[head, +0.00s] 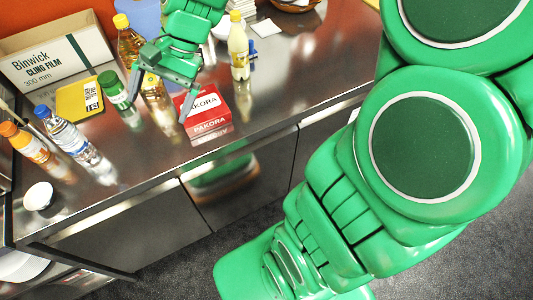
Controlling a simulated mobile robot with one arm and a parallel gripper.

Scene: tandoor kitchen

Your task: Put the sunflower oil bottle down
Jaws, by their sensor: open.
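The sunflower oil bottle (130,45) looks like the clear bottle with golden oil and a yellow cap, near the back of the steel counter (265,95). It appears upright on the counter, but my gripper covers part of it and I cannot see its base clearly. My gripper (159,104) is open, its two fingers spread in front of the bottle's lower part. Golden colour shows between the fingers. I cannot tell whether either finger touches the bottle.
A red and white pakora box (204,113) stands close by the right finger, and a green-capped jar (114,92) by the left. A pale yellow bottle (239,52), water bottle (68,138), orange bottle (30,146), white cup (39,196) and cling film box (55,58) stand around.

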